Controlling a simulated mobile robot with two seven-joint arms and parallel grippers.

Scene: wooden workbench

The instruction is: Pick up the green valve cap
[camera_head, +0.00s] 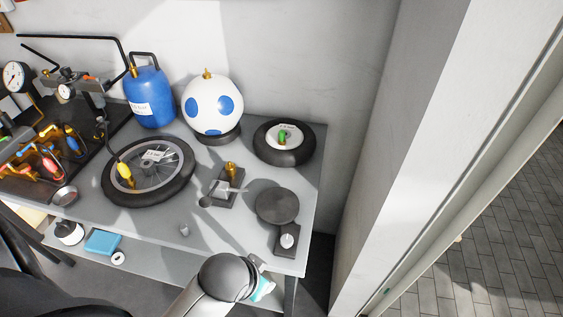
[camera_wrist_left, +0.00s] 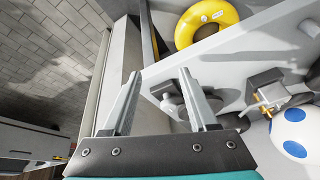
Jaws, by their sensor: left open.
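The green valve cap (camera_head: 283,133) shows as a small green piece on the white hub of the small black wheel (camera_head: 298,155), at the back right of the bench in the head view. I cannot make it out in the left wrist view. My left gripper (camera_wrist_left: 158,75) is open, with nothing between its two grey fingers. In the head view, a grey-white arm link of mine with a teal part is at the bottom, in front of the bench's front edge and well apart from the cap; its fingers are hidden there. My right gripper is not in view.
A spoked wheel (camera_head: 120,187), blue tank (camera_head: 151,100) and white ball with blue spots (camera_head: 212,104) stand on the bench. A brass fitting on a stand (camera_head: 230,172) and a round dark plate (camera_head: 277,206) lie nearer. A wall stands right. A yellow ring (camera_wrist_left: 231,15) shows in the wrist view.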

